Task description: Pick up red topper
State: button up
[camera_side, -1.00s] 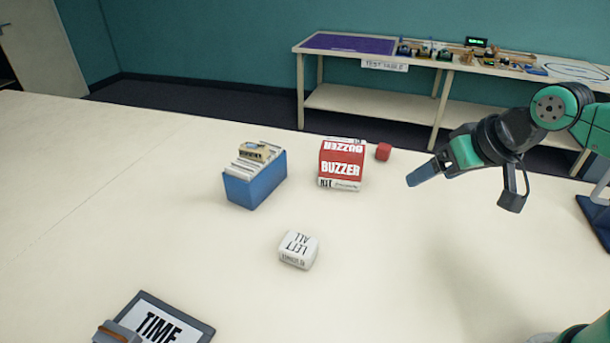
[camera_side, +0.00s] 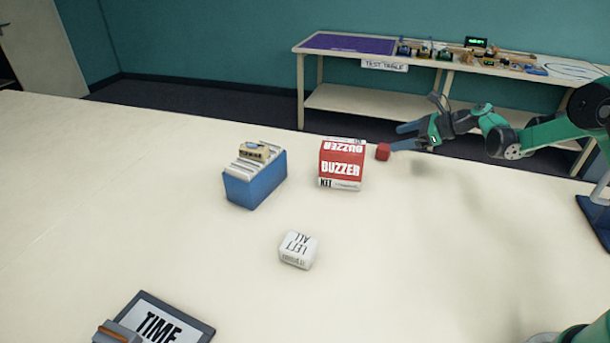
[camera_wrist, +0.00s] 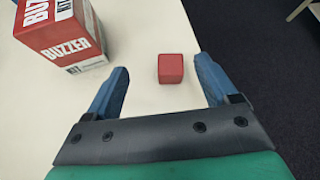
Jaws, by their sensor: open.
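The red topper, a small red block (camera_side: 383,152), sits on the white table near its back edge, just right of the buzzer box. In the wrist view the red block (camera_wrist: 171,68) lies ahead of my gripper, between the lines of its two blue fingers. My gripper (camera_side: 398,138) is open and empty, at the right of the block in the side view, with its fingers pointing left toward it. In the wrist view my gripper (camera_wrist: 162,85) has its fingers spread wider than the block.
A red and white buzzer box (camera_side: 342,165) stands close left of the block; it also shows in the wrist view (camera_wrist: 60,35). A blue card box (camera_side: 255,185), a white cube (camera_side: 298,250) and a TIME sign (camera_side: 160,325) stand farther off. The table's edge (camera_wrist: 190,25) runs close by.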

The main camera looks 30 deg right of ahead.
aim_at(385, 146)
jog(key=shift+d+f+m+t, duration=0.3)
jog(key=shift+d+f+m, duration=0.4)
jog(key=shift+f+m, duration=0.15)
jog(key=shift+w+a+f, duration=0.1)
jog(key=shift+w+f, duration=0.15)
jog(key=shift+x, duration=2.55)
jog(key=shift+r, duration=0.1)
grip_shut()
